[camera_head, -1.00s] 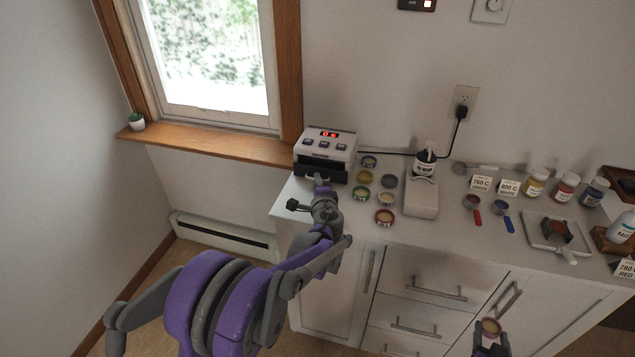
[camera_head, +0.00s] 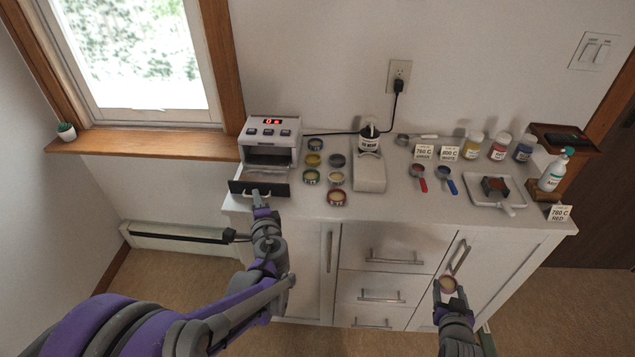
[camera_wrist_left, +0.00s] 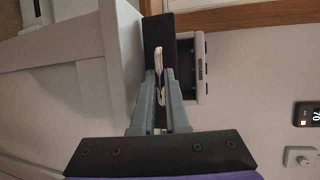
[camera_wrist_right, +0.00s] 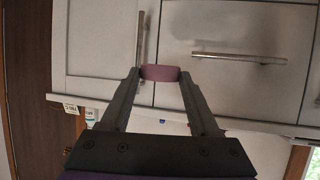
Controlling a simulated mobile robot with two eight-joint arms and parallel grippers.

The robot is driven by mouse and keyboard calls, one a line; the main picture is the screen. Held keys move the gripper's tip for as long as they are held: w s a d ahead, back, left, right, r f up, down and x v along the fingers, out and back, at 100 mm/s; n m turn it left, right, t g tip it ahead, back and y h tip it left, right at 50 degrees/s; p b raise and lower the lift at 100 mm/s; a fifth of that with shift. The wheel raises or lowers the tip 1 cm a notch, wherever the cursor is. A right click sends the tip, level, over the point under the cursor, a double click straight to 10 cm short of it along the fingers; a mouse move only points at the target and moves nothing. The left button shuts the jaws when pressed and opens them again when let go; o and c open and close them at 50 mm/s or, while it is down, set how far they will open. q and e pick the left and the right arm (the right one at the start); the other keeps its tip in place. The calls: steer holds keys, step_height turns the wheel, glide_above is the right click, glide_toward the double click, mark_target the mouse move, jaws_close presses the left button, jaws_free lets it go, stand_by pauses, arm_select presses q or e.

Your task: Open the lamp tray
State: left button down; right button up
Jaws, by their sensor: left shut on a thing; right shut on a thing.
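The white lamp (camera_head: 270,129), with a red display and several dark buttons, stands at the left end of the counter. Its tray (camera_head: 265,177) is slid out at the front, with a black front panel (camera_head: 245,187). My left gripper (camera_head: 261,207) is at that panel; in the left wrist view its fingers (camera_wrist_left: 160,91) are shut on the pale tray handle (camera_wrist_left: 158,60). My right gripper (camera_head: 447,297) is shut on a small round pot (camera_head: 447,284) with cream contents, held in front of the cabinet. The pot's side looks mauve in the right wrist view (camera_wrist_right: 160,73).
Several small colored pots (camera_head: 311,176) stand right of the lamp, then a white device (camera_head: 369,172) with a bottle on it. Scoops, label cards, jars and a white dish (camera_head: 483,191) fill the right. Cabinet handles (camera_head: 393,257) stick out below the counter.

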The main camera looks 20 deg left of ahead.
arm_select(q)
steer(key=c, duration=0.9)
jaws_free()
steer(key=p+v, duration=0.1)
steer(key=v, duration=1.1)
steer(key=shift+s, duration=0.15)
steer(key=shift+a, duration=0.1)
